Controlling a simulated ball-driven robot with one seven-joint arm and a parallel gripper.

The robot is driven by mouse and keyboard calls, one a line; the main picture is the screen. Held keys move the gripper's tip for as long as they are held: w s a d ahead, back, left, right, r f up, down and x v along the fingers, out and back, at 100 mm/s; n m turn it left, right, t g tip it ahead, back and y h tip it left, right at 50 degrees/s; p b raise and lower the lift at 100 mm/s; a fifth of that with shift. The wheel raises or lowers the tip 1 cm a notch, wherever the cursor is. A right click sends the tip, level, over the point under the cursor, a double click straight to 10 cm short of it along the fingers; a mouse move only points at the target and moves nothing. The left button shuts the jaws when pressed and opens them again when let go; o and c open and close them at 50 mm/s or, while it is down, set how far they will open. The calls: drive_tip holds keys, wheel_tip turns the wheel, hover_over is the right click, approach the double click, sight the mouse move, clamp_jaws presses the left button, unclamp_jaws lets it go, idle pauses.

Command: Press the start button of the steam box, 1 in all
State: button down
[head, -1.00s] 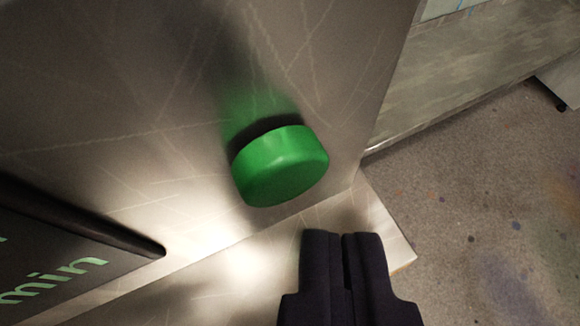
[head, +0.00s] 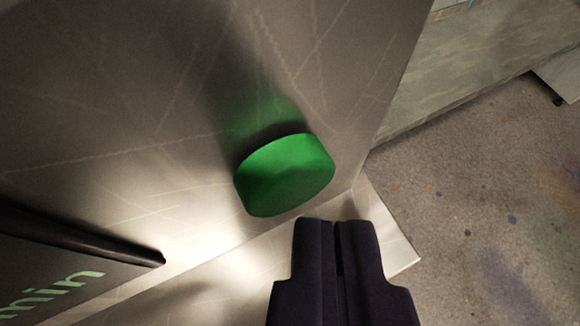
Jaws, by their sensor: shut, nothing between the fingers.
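The green round start button (head: 284,177) stands out from the scratched metal face of the steam box (head: 120,120), near that face's edge. My gripper (head: 337,222) is shut and empty, with its dark fingertips just below and to the right of the button in the picture. A small gap shows between the fingertips and the button's edge; how far apart they are in depth I cannot tell. The button's front is now largely in shade.
A dark display with green "min" lettering (head: 55,285) sits at lower left. A metal ledge (head: 385,235) runs below the face. At right are a greyish panel (head: 480,60) and a speckled floor (head: 480,200) with open room.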

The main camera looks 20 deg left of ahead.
drive_tip(key=shift+w+a, duration=0.3)
drive_tip(key=shift+w, duration=0.1)
idle(0.8)
drive_tip(key=shift+s+d, duration=0.55)
drive_tip(key=shift+s, duration=0.15)
drive_tip(key=shift+s+d+p, duration=0.65)
drive_tip(key=shift+s+d, duration=0.1)
drive_tip(key=shift+s, duration=0.25)
drive_tip(key=shift+s+d+p, duration=0.6)
drive_tip(key=shift+s+d, duration=0.15)
drive_tip(key=shift+s, duration=0.25)
